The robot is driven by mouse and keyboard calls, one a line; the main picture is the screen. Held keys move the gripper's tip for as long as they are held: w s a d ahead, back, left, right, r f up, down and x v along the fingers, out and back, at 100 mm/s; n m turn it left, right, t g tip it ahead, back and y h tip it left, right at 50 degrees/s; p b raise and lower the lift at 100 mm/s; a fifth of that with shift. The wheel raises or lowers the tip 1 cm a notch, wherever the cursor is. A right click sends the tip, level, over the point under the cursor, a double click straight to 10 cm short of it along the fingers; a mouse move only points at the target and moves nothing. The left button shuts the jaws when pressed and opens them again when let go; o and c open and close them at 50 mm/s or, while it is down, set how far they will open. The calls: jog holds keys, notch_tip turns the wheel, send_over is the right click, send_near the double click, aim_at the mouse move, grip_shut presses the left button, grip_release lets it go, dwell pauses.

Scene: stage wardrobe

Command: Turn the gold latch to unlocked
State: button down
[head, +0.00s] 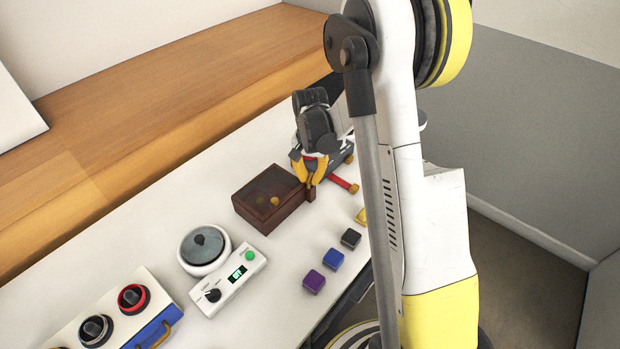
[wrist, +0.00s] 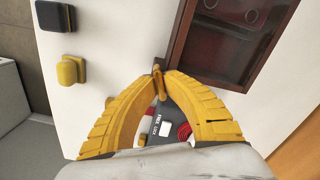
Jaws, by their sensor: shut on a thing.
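My gripper (wrist: 161,76) has its two yellow fingers closed together at the tips. A slim gold piece (wrist: 160,87), which looks like the gold latch, is pinched between them, close to the corner of the dark wooden box. The fingertips hide much of it, so I cannot tell which way it is turned. In the head view my gripper (head: 312,176) is at the box's right side, just above a small brown block (head: 311,195). The box (head: 255,211) has a see-through lid with round things under it; it also shows in the wrist view (wrist: 176,55).
Behind the fingers is a dark panel (wrist: 180,112) with white lettering and a red part. Black (head: 350,238), blue (head: 333,259) and purple (head: 314,281) cubes stand in front. A scale (head: 235,285) and a knob panel (head: 103,316) are at left.

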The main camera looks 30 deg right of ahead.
aim_at(310, 177)
jog(key=n, duration=1.2)
jog(key=shift+n+b, duration=0.35)
jog(key=shift+n, duration=0.05)
dwell(0.4)
jog(key=c, duration=1.5)
grip_release()
jog(key=shift+r, duration=0.1)
notch_tip(310, 177, up, 12)
